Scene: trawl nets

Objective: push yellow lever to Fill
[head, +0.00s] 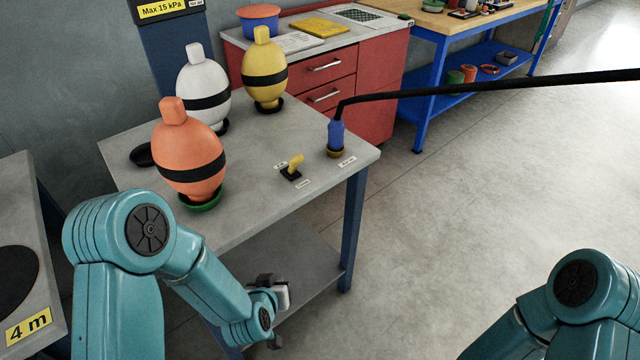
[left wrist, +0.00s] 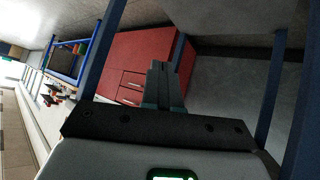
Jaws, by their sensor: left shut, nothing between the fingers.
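The yellow lever (head: 295,162) stands tilted on a small black base on the grey table, near its front right part. A small white label (head: 281,165) lies at its left and another (head: 303,184) in front of it; their words are too small to read. My left gripper (head: 280,293) is in front of the table, below its top and apart from the lever. In the left wrist view its fingers (left wrist: 158,84) are together and empty. The lever does not show in that view. My right arm shows at the lower right, but its gripper is out of view.
A blue nozzle (head: 336,136) on a black hose stands right of the lever. Orange (head: 188,162), white (head: 204,84) and yellow (head: 264,75) floats stand on the table's left and back. The table's front edge and lower shelf (head: 290,252) are near my left gripper.

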